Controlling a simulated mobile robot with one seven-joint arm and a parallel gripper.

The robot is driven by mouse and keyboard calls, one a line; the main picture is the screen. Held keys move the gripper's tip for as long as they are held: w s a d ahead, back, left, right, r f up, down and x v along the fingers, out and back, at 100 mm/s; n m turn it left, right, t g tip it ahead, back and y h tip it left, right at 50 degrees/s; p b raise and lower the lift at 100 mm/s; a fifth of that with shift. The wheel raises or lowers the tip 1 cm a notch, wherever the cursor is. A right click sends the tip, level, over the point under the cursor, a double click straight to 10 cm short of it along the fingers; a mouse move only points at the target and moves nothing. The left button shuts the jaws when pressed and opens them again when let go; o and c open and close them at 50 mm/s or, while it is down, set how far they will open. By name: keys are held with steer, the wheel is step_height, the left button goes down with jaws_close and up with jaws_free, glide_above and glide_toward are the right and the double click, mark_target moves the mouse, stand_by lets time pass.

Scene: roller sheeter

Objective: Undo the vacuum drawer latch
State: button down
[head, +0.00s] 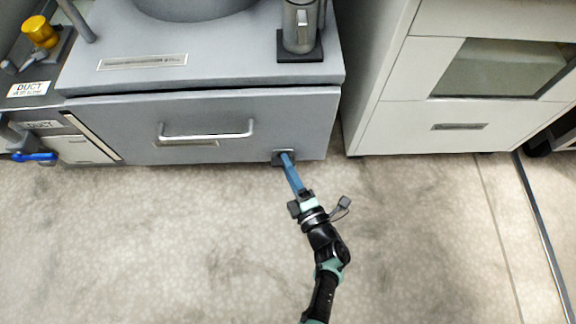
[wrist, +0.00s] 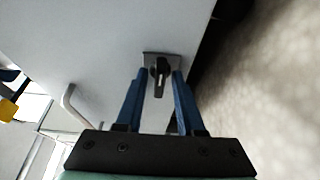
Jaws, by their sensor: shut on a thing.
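The vacuum drawer (head: 240,112) is the grey front under the machine's top, with a bar handle (head: 207,135) and a label below it; it looks closed. The drawer latch (head: 275,158) is a small dark fitting at the drawer's lower right. In the wrist view the latch (wrist: 161,72) is a dark plate with a black turning piece. My gripper (head: 287,157) reaches it from the front with its blue fingers. In the wrist view my gripper (wrist: 160,76) has one finger on each side of the black piece and is shut on it. The fingertips partly hide the latch in the head view.
A white cabinet (head: 395,125) with a dark window stands close on the right, across a narrow gap. On the left are a duct unit with a blue lever (head: 37,157) and a yellow knob (head: 40,32). The floor (head: 150,240) before the drawer is clear.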

stand_by(0.4)
steer(key=c, duration=0.9)
jaws_free()
steer(key=shift+d, duration=0.1)
steer(key=shift+o, duration=0.2)
steer(key=p+v, duration=0.3)
steer(key=v, duration=1)
